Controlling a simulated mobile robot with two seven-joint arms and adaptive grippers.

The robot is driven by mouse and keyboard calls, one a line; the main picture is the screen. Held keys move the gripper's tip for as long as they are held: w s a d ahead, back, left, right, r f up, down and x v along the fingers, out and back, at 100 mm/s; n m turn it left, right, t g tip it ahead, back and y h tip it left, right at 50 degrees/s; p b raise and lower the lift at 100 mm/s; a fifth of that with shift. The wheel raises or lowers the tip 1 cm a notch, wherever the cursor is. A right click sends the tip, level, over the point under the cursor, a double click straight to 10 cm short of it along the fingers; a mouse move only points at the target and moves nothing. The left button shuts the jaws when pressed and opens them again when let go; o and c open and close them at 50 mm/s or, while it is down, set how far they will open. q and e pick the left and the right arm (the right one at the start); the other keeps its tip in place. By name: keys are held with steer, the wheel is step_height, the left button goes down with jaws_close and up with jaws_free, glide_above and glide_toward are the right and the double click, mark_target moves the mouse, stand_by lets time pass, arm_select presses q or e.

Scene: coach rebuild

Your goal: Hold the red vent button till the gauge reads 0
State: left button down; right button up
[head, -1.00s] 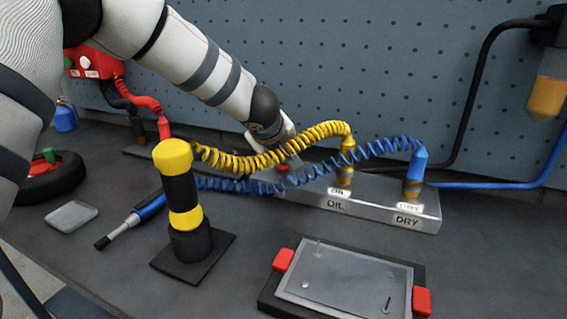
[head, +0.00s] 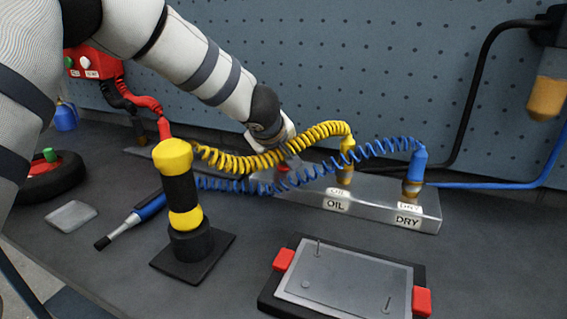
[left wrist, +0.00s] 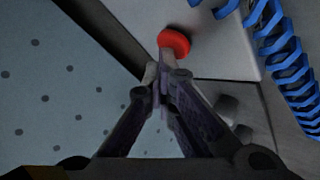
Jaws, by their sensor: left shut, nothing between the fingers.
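The red vent button (left wrist: 174,42) is a round red cap on the pale metal block in the left wrist view. In the head view the button (head: 282,169) shows as a small red patch at the left end of the silver manifold block (head: 385,205). My left gripper (left wrist: 166,58) is shut and empty. Its fingertips overlap the button's edge in the wrist view; I cannot tell whether they press it. In the head view my left gripper (head: 287,153) is behind the coiled hoses. No gauge can be made out. My right gripper is not in view.
The yellow coiled hose (head: 270,158) and blue coiled hose (head: 300,173) cross in front of my left gripper. A black and yellow cylinder (head: 178,200) stands at front left. A grey plate with red clamps (head: 345,278) lies in front. A pegboard wall (head: 370,70) stands behind.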

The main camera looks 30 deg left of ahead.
mark_target(280, 165)
arm_select(q)
steer(key=shift+r, duration=1)
steer(key=shift+r, duration=2.5)
